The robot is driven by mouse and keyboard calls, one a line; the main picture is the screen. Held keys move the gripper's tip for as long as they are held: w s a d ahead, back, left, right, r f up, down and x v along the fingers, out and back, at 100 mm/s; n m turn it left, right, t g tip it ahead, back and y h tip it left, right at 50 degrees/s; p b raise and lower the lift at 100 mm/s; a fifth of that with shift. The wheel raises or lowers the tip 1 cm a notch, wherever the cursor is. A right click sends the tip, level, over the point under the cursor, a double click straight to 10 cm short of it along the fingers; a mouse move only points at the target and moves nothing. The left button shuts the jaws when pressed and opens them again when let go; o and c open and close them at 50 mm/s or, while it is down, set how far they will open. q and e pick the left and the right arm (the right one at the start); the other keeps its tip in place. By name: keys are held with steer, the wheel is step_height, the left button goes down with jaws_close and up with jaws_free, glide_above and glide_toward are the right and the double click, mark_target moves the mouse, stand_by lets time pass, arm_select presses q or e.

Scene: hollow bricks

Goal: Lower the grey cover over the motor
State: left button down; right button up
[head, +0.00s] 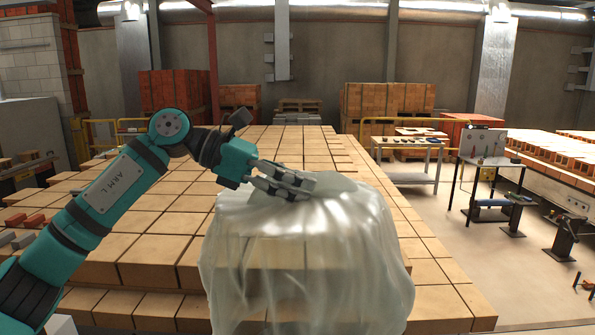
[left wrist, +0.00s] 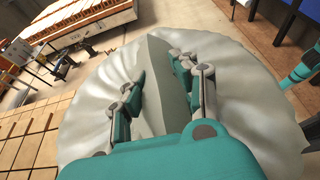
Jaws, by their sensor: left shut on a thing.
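The cover (head: 330,235) is a pale grey, see-through sheet. In the head view it hangs in folds from a rounded top, in front of and over the bricks; brick shapes show faintly through it. My left gripper (head: 295,190) is at the top of the cover, its fingers shut on the sheet. In the left wrist view, the fingers of the left gripper (left wrist: 155,85) stand on either side of a raised grey fold, and the cover (left wrist: 240,75) spreads out around them. I cannot make out the motor. My right gripper is not in view.
Stacked hollow bricks (head: 155,250) fill the middle and front. A red post (head: 213,70) stands behind my left arm. A workbench (head: 405,143) and a stand with a panel (head: 484,145) are at the right, with open floor (head: 440,200) before them.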

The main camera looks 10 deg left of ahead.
mark_target(297, 207)
arm_select(q)
steer(key=f, duration=0.4)
steer(key=shift+w+f, duration=0.25)
steer(key=shift+f, duration=0.05)
step_height(297, 207, down, 34)
steer(key=b, duration=2.3)
steer(key=shift+s, duration=0.1)
steer(key=shift+r, duration=0.1)
steer(key=c, duration=1)
jaws_free()
steer(key=shift+o, duration=0.2)
steer(key=v, duration=1.2)
steer(key=shift+s, duration=0.1)
